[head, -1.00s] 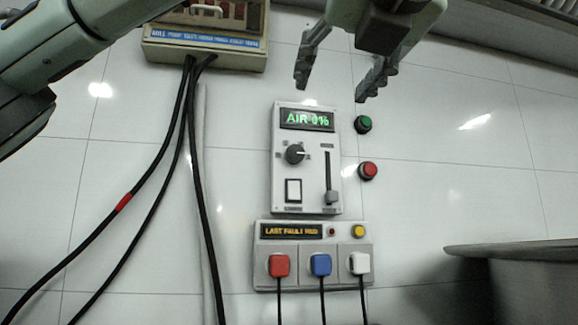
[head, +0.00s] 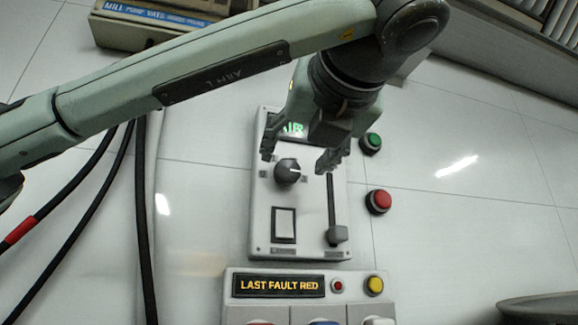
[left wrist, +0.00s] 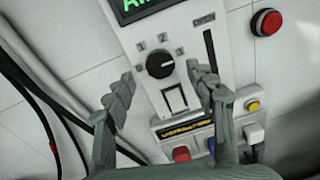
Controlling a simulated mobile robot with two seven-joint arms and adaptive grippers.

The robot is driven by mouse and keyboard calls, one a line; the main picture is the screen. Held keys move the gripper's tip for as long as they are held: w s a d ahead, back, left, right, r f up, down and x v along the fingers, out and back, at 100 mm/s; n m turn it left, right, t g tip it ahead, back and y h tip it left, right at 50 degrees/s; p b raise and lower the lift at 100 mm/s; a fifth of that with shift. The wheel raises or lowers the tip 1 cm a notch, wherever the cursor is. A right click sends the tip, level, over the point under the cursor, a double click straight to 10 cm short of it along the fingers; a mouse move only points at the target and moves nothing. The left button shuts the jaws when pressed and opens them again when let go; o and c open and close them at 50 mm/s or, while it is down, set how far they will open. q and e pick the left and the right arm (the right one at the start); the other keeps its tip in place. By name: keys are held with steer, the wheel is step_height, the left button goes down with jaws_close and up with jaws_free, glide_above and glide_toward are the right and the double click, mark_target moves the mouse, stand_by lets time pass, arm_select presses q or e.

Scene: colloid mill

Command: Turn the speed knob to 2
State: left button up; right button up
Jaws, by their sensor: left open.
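The speed knob (head: 287,171) is a round dark dial on a light grey control panel (head: 262,225) on the wall. The arm hides part of the panel's display (head: 292,129). My right gripper is not in view.
The panel also has a slider (head: 337,235) and a white rocker switch (head: 284,224). Green (head: 371,142) and red (head: 378,201) buttons sit to the right. Below is a box (head: 230,285) reading "LAST FAULT RED" with coloured plugs. Black cables (head: 70,210) hang at left.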

mark_target(289, 169)
arm_select(q)
steer(key=shift+x, duration=2.15)
steer(key=c, duration=1.2)
